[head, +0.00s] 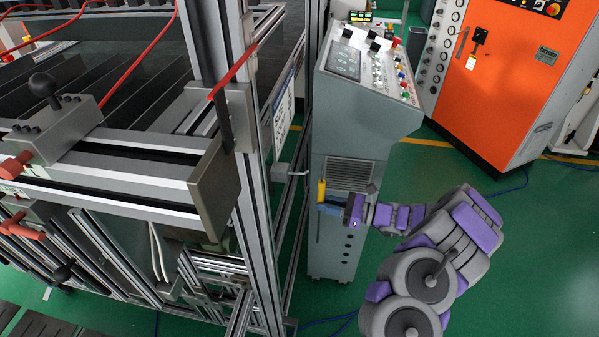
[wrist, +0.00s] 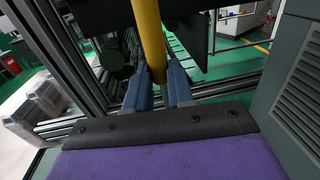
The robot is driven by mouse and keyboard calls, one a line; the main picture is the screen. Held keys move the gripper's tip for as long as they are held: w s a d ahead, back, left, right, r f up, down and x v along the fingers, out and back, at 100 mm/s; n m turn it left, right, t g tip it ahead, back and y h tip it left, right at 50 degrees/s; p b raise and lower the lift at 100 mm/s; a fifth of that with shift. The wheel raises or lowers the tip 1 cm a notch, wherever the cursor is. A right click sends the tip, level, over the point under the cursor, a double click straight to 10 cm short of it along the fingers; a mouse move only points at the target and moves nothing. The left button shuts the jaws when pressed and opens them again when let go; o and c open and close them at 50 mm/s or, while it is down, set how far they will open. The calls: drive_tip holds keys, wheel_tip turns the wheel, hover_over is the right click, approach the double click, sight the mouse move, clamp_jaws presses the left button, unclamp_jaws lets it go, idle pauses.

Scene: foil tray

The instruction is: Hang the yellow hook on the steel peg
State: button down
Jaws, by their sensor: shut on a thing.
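The yellow hook (head: 321,190) stands roughly upright at the tip of my gripper (head: 329,206), in front of the grey console. My gripper is shut on it. In the wrist view the yellow hook (wrist: 149,38) runs up from between the two blue-grey fingers of my gripper (wrist: 157,85) and leaves the top edge, so its upper end is hidden there. A short light-grey rod, which looks like the steel peg (head: 298,174), sticks out from the aluminium frame to the left of the hook. The hook appears apart from it. I cannot make out the peg in the wrist view.
The grey control console (head: 345,225) stands close behind my gripper. The aluminium frame post (head: 257,230) rises to the left. An orange cabinet (head: 508,75) stands at the back right. Green floor (head: 540,235) is open at the right.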

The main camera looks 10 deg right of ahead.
drive_tip(key=shift+a, duration=0.95)
drive_tip(key=shift+b+x, duration=0.85)
drive_tip(key=shift+x, duration=1.65)
idle(0.9)
drive_tip(key=shift+s+a+f+b, duration=0.15)
drive_tip(key=shift+f+b, duration=0.3)
drive_tip(key=shift+f, duration=0.5)
idle(0.5)
idle(0.5)
drive_tip(key=c, duration=0.9)
unclamp_jaws()
